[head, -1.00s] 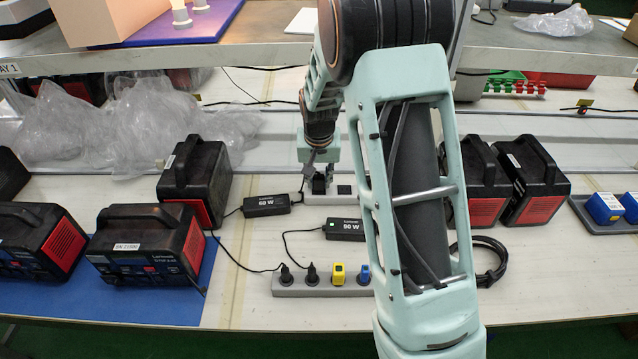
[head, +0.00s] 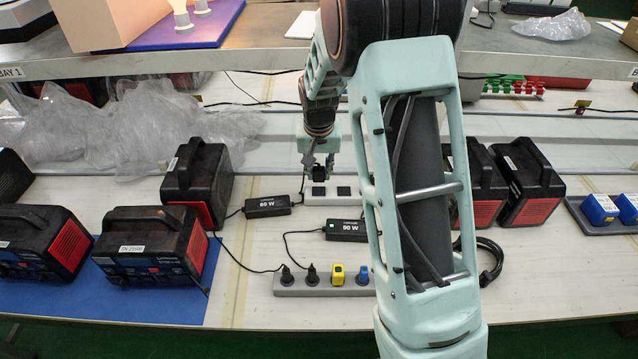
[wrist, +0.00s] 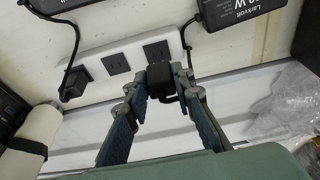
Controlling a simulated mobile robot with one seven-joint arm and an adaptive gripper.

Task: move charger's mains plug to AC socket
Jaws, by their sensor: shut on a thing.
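My gripper (wrist: 161,80) is shut on a black mains plug (wrist: 158,73). In the head view my gripper (head: 319,172) is above the rear grey AC socket strip (head: 318,199). In the wrist view the plug is apart from the strip (wrist: 100,52), in front of its right part. Two empty socket faces (wrist: 157,50) show there. Another black plug (wrist: 76,80) sits at the strip's left end. A cord runs from the left black charger (head: 267,206) up towards the strip and the held plug. Its far end is partly hidden by the plug and finger.
A second charger (head: 346,230) lies to the right. A front strip (head: 325,289) holds two black plugs, a yellow one and a blue one. Black-and-red power stations (head: 198,180) stand on both sides. Plastic wrap (head: 150,125) lies at the back left. My arm hides part of the bench.

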